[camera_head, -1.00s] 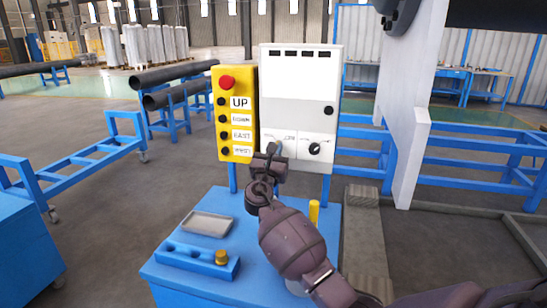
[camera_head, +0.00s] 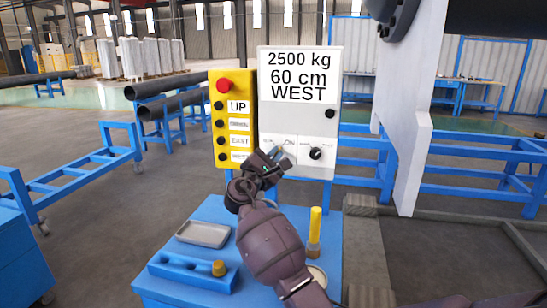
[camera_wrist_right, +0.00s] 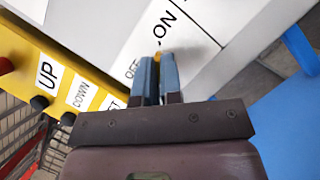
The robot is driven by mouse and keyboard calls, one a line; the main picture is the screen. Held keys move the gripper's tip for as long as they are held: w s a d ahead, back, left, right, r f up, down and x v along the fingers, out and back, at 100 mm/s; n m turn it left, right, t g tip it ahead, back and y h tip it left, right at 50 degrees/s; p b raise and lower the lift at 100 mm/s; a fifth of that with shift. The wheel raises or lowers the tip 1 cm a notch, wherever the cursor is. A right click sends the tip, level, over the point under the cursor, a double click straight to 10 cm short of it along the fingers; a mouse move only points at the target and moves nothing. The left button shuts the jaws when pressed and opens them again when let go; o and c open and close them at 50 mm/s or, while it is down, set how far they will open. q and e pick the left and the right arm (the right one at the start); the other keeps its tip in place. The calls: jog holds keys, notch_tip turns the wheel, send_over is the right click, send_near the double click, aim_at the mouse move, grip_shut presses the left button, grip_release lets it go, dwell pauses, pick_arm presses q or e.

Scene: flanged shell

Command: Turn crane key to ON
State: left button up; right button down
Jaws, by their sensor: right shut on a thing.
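The white control box (camera_head: 330,90) stands upright, its screen reading "2500 kg 60 cm WEST". Its key switch has OFF and ON labels; the ON label (camera_head: 289,141) shows just above my gripper. My right gripper (camera_head: 275,153) is at this switch, tilted toward the right. In the right wrist view, the two blue-grey fingers of my gripper (camera_wrist_right: 158,78) are shut on the crane key, of which only a small yellow-orange bit (camera_wrist_right: 157,57) shows between the tips. The fingers hide most of the key, so its exact angle is unclear. My left gripper is out of view.
A yellow pendant (camera_head: 236,90) with a red button is beside the box on the left. A blue bench (camera_head: 215,286) below holds a grey tray (camera_head: 203,234), a blue block (camera_head: 185,272) and a yellow cylinder (camera_head: 315,225). A white upright plate (camera_head: 408,130) stands at right.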

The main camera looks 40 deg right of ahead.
jog(key=shift+f, duration=0.1)
dwell(0.4)
jog(key=c, duration=1.3)
grip_release()
jog(key=v, duration=1.1)
jog(key=shift+w, duration=0.1)
